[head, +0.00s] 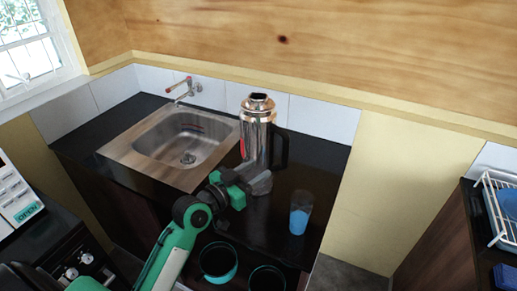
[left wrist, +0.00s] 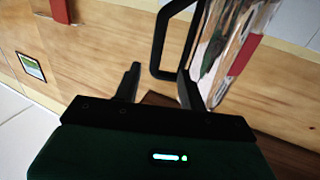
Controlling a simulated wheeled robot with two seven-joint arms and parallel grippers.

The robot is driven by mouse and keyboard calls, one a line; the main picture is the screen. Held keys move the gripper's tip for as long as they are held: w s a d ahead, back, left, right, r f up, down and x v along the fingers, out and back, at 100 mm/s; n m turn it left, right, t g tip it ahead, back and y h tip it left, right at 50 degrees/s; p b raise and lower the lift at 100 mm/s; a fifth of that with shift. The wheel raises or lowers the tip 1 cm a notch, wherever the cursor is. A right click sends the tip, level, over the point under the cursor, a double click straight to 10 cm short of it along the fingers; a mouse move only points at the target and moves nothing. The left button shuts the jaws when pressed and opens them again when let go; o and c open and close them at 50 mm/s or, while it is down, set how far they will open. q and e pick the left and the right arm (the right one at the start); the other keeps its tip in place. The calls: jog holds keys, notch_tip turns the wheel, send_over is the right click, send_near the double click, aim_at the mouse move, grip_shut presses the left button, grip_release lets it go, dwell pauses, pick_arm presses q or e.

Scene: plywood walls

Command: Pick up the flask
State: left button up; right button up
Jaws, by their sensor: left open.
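The flask (head: 257,128) is a tall, shiny metal jug with a black top and a black side handle (head: 281,148). It stands upright on the dark counter, right of the sink. My left gripper (head: 261,179) is open and empty, just in front of the flask's lower part. In the left wrist view the flask (left wrist: 238,35) shows at upper right, tilted in the picture, with its handle (left wrist: 158,42) just beyond the open left gripper (left wrist: 157,76). The right finger overlaps the handle's lower end; I cannot tell if they touch. My right gripper is out of view.
A metal sink (head: 126,157) with a tap (head: 184,90) lies left of the flask. A glass with blue contents (head: 300,212) stands right of my gripper, near the counter's front. Two dark pots (head: 218,262) sit lower in front. A dish rack (head: 497,208) is at far right.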

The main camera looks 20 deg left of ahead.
aim_at(283, 155)
pick_arm(q)
jog(key=p+x, duration=0.4)
jog(key=x, duration=0.7)
jog(key=shift+d+f, duration=0.1)
jog(key=shift+d, duration=0.05)
jog(key=shift+w+d+f, duration=0.15)
jog(key=shift+w, duration=0.2)
grip_shut()
dwell(0.8)
